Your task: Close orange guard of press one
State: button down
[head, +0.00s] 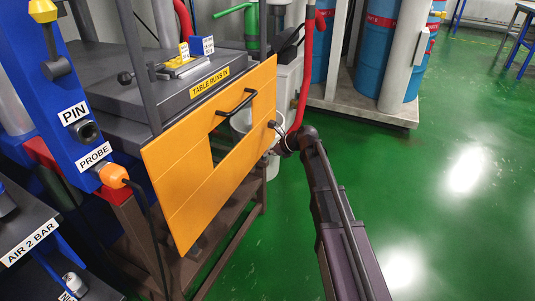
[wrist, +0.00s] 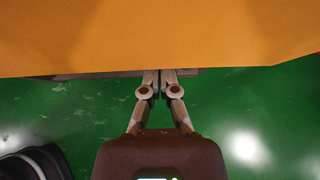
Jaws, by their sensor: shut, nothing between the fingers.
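The orange guard (head: 181,182) is an upright panel along the front of the press (head: 165,98) in the head view. It has a cut-out window and a black bar handle (head: 237,103) near its upper middle. My gripper (head: 273,126) is at the right part of the panel, lower right of the handle and off it. In the wrist view the guard (wrist: 160,35) fills the top, and my gripper (wrist: 160,73) is shut and empty at its lower edge. The fingertips are partly hidden by the panel there; I cannot tell whether they touch it.
A blue post (head: 75,90) with PIN and PROBE labels stands left of the guard. Blue drums (head: 380,55) stand at the back. The green floor (head: 450,170) at right is clear.

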aim_at(265, 66)
notch_tip(265, 66, up, 34)
jog(key=p, duration=3.2)
jog(key=shift+f+p, duration=0.15)
jog(key=shift+p, duration=0.15)
jog(key=shift+w, duration=0.15)
jog(key=shift+w+a, duration=0.1)
jog(key=shift+f, duration=0.1)
jog(key=f+b, duration=0.4)
jog(key=shift+s+d+f, duration=0.1)
jog(key=shift+s+d, duration=0.1)
jog(key=shift+s+d+r+p, duration=0.1)
jog(key=shift+d+r+p, duration=0.1)
jog(key=shift+r+p, duration=0.2)
jog(key=shift+p+v, duration=0.65)
jog(key=shift+v, duration=0.5)
jog(key=p+v, duration=0.4)
jog(key=v, duration=0.3)
jog(key=shift+s+f, duration=0.1)
jog(key=shift+s, duration=0.05)
